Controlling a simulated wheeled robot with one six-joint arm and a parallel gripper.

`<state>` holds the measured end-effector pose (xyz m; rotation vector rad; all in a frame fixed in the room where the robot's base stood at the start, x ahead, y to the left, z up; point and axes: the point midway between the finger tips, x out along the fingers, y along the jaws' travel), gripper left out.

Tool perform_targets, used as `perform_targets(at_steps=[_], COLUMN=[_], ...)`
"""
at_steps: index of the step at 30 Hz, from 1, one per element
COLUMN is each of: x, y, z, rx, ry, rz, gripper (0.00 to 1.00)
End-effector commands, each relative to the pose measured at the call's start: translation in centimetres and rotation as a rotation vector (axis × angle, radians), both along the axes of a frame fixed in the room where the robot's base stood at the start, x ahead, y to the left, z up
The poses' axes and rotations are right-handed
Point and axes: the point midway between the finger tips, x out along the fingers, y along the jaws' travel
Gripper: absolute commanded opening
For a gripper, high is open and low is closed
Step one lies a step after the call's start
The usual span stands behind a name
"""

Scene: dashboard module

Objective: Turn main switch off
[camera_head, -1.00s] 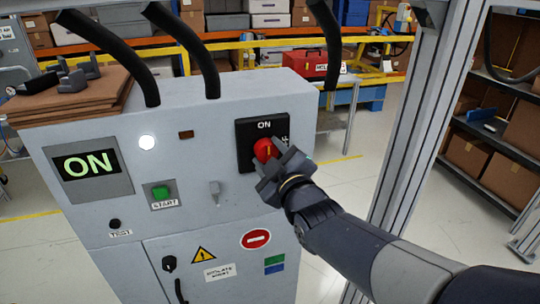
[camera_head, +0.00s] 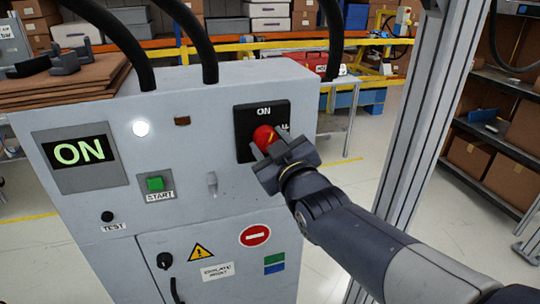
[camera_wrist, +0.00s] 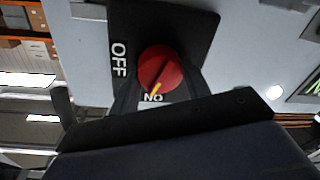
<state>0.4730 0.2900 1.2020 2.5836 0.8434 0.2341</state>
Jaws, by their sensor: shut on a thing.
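The main switch is a red rotary knob (camera_head: 264,138) with a yellow mark, on a black square plate (camera_head: 244,116) at the cabinet's upper right. "ON" stands above the knob; the "OFF" label at its right is partly hidden in the head view. In the wrist view the knob (camera_wrist: 160,70) shows with its yellow mark slanted, its end close to "ON"; "OFF" is at the left. My gripper (camera_head: 275,150) is at the knob from the lower right, shut on it. The finger contact is partly hidden.
The grey cabinet (camera_head: 215,185) has a lit "ON" display (camera_head: 80,152), a white lamp (camera_head: 141,128) and a green start button (camera_head: 155,184). Black cables (camera_head: 190,30) rise from its top.

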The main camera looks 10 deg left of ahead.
Motion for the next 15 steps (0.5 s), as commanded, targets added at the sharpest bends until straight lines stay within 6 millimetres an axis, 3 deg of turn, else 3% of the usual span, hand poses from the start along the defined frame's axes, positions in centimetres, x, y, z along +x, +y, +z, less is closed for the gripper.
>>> perform_targets(at_steps=[15], x=[-0.03], y=[0.0], z=[-0.63], rx=[0.421], ry=[0.257], rz=[0.003], gripper=[0.22])
